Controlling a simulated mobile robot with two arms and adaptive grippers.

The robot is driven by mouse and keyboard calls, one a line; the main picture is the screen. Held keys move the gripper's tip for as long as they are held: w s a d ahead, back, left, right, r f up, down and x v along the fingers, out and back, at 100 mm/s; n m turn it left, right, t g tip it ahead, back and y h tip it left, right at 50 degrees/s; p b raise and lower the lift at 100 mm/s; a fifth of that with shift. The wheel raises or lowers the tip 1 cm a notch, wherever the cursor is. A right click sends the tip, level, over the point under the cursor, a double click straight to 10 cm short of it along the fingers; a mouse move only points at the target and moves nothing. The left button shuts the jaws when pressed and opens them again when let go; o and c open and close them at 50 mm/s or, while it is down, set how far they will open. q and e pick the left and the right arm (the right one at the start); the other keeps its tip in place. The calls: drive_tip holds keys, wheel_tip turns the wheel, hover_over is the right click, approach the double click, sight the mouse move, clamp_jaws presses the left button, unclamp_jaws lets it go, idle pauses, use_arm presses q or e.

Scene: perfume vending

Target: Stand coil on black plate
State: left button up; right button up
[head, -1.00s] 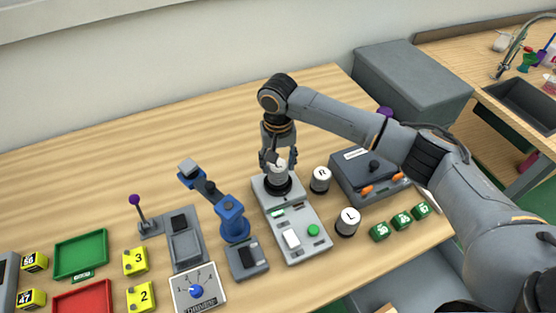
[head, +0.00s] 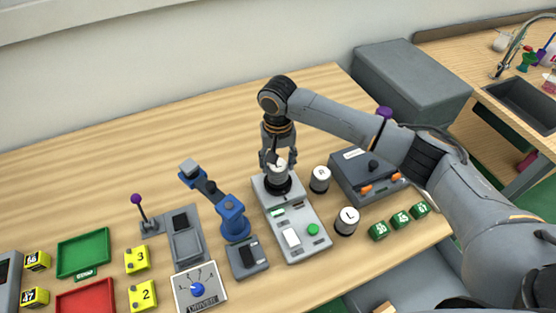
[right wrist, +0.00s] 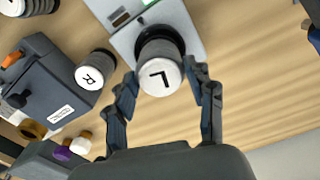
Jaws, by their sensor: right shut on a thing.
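A coil (head: 279,172), a dark cylinder with a white top, stands upright over the black plate at the far end of the grey device (head: 296,226). My right gripper (head: 278,160) is above it with its fingers shut around it. In the right wrist view the coil (right wrist: 160,77) shows an L on its top, between the two fingers (right wrist: 165,88). The black plate (right wrist: 158,35) shows as a dark rim behind it. Whether the coil's base fully touches the plate is hard to tell. My left gripper is not in view.
An R coil (head: 320,179) and another L coil (head: 346,222) stand right of the device. A dark grey box (head: 367,177) with orange parts is beyond them. A blue robot-arm model (head: 232,218) stands close on the left. The back of the table is clear.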

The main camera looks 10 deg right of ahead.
drive_tip(key=shift+f, duration=0.7)
idle(1.0)
drive_tip(key=o, duration=1)
drive_tip(key=shift+o, duration=0.2)
drive_tip(key=o, duration=0.4)
wheel_tip(320, 180, up, 7)
drive_tip(key=p, duration=0.9)
drive_tip(key=shift+r, duration=0.1)
